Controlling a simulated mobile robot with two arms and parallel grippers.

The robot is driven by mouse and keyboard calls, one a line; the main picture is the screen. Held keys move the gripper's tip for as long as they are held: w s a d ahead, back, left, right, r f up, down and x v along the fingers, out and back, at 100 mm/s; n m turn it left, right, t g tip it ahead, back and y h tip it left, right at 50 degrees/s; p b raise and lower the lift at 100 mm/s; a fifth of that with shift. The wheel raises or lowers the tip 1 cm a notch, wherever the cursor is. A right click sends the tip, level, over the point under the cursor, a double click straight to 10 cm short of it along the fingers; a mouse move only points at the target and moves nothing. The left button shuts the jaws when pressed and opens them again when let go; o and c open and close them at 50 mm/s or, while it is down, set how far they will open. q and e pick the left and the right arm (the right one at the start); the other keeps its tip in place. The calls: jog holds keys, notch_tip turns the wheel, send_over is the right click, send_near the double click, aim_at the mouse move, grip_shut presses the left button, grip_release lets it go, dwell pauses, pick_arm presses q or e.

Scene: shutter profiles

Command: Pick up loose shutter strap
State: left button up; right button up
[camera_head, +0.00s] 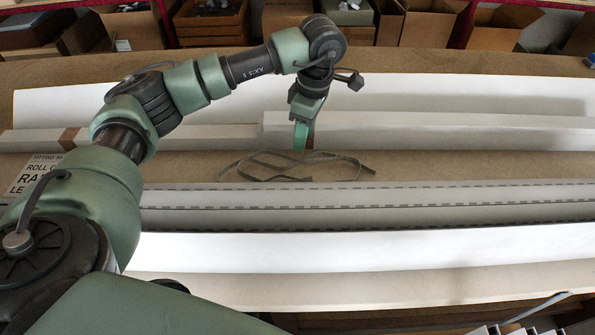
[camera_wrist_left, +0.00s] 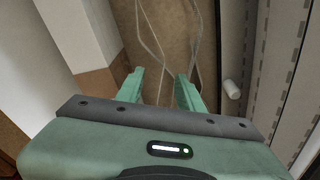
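The loose shutter strap (camera_head: 345,158) is a thin grey band lying in tangled loops on the brown bench surface, between the long white profiles. In the left wrist view its strands (camera_wrist_left: 148,45) run up from between and beyond my fingers. My left gripper (camera_head: 302,140) points down at the back edge of the loops, near their middle. The left wrist view shows the left gripper (camera_wrist_left: 160,78) open, with its green fingers apart and strap strands in the gap below. They do not look gripped. I cannot tell the exact height above the bench. My right gripper is out of view.
Long pale profiles (camera_head: 420,130) lie behind the strap, and slotted profiles (camera_head: 400,194) lie in front. A small white cylinder (camera_wrist_left: 232,89) is right of the fingers in the wrist view. A printed label (camera_head: 32,174) is at left. Boxes (camera_head: 425,25) stand at the back.

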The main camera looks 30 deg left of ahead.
aim_at(299, 159)
pick_arm(q)
jog(key=f+p, duration=0.1)
jog(key=f, duration=0.3)
jog(key=s+f+p, duration=0.1)
jog(key=f, duration=0.1)
jog(key=shift+a+p, duration=0.3)
jog(key=shift+a, duration=0.05)
jog(key=shift+f, duration=0.55)
grip_shut()
